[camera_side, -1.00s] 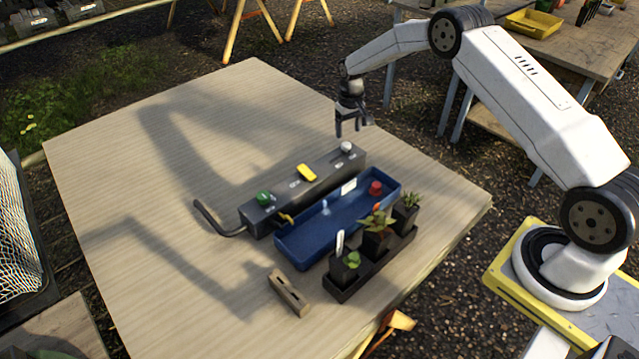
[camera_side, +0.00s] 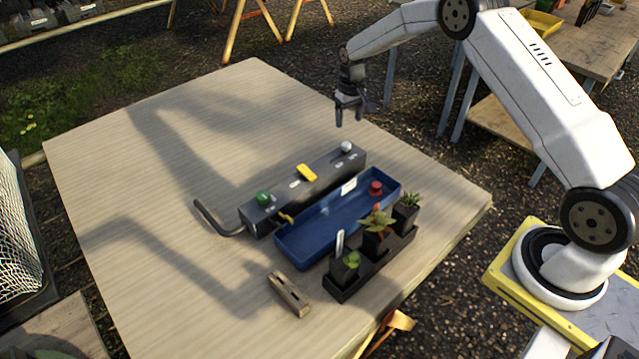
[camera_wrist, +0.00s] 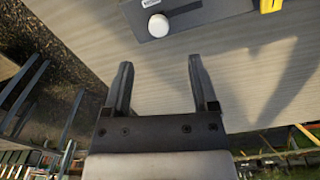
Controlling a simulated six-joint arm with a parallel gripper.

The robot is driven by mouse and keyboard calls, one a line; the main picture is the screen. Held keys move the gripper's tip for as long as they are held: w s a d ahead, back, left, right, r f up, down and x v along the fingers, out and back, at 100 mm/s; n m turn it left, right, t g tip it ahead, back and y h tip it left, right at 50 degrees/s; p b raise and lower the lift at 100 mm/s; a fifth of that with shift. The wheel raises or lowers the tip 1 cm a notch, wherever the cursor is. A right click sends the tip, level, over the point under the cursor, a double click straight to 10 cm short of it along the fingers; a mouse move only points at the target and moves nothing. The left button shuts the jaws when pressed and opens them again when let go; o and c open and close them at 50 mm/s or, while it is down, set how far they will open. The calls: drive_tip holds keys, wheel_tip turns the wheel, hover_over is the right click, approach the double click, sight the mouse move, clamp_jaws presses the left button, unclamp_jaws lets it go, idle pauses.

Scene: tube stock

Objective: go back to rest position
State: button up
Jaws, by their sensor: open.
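My gripper (camera_side: 349,112) is open and empty in the side view. It hangs fingers down in the air above the far right part of the wooden table (camera_side: 150,160), apart from everything. In the wrist view the two dark fingers of my gripper (camera_wrist: 158,82) stand wide apart with only table top between them. The dark grey box (camera_side: 325,170) lies on the table below, with a green knob (camera_side: 263,198), a yellow piece (camera_side: 307,172) and a white knob (camera_side: 346,146) on it. The white knob also shows in the wrist view (camera_wrist: 158,25), beyond the fingertips.
A blue tray (camera_side: 290,252) with a red knob (camera_side: 376,187) stands beside the box. A black holder with several potted plants (camera_side: 376,238) is at its right. A small wooden block (camera_side: 289,293) lies in front. The far left of the table is clear.

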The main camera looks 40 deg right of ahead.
drive_tip(key=s+a+r+n+t, duration=0.1)
drive_tip(key=s+a+r, duration=0.75)
drive_tip(key=s, duration=0.35)
drive_tip(key=s+a, duration=0.2)
drive_tip(key=s, duration=0.6)
drive_tip(key=s+a+n+t, duration=0.1)
drive_tip(key=s+a, duration=0.2)
drive_tip(key=s, duration=0.5)
drive_tip(key=shift+r, duration=0.35)
